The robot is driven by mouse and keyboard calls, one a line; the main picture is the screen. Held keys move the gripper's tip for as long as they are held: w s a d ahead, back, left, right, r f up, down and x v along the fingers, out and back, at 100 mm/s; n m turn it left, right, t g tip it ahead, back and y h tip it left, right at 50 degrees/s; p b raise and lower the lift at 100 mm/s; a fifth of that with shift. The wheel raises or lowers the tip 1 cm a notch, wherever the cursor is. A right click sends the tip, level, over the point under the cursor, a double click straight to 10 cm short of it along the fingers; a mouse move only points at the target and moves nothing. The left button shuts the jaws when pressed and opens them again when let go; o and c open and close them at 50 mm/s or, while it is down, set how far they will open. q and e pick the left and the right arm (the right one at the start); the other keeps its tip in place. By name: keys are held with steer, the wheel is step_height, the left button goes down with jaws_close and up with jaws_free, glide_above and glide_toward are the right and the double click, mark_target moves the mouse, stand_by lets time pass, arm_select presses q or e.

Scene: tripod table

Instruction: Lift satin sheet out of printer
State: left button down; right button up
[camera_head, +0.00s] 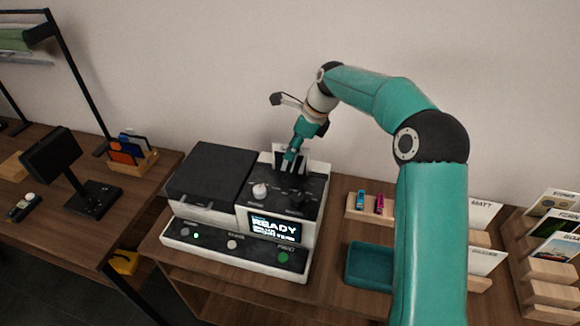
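The printer (210,175), a white machine with a black lid and black top panel, stands on the wooden table. Its lit screen (272,229) reads READY, with smaller lines I cannot read surely. A white sheet (276,150) stands upright at the back of the printer's right part, partly hidden behind my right gripper; I cannot read a satin marking on it. My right gripper (290,158) reaches down from above at this sheet, its fingertips over the black top panel. The fingers overlap in view, so I cannot tell if they grip the sheet. My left gripper is out of view.
Right of the printer are a wooden holder (354,206) with blue and pink pieces, a teal tray (369,266), a card marked MATT (483,213) and wooden card racks (548,270). My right arm covers part of that side. A black stand (92,200) is on the left table.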

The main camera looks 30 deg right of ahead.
mark_target(291, 167)
steer(key=x, duration=0.2)
steer(key=p+x, duration=0.1)
steer(key=x, duration=0.2)
steer(key=shift+s+a+f, duration=0.1)
steer(key=shift+s, duration=0.1)
jaws_close()
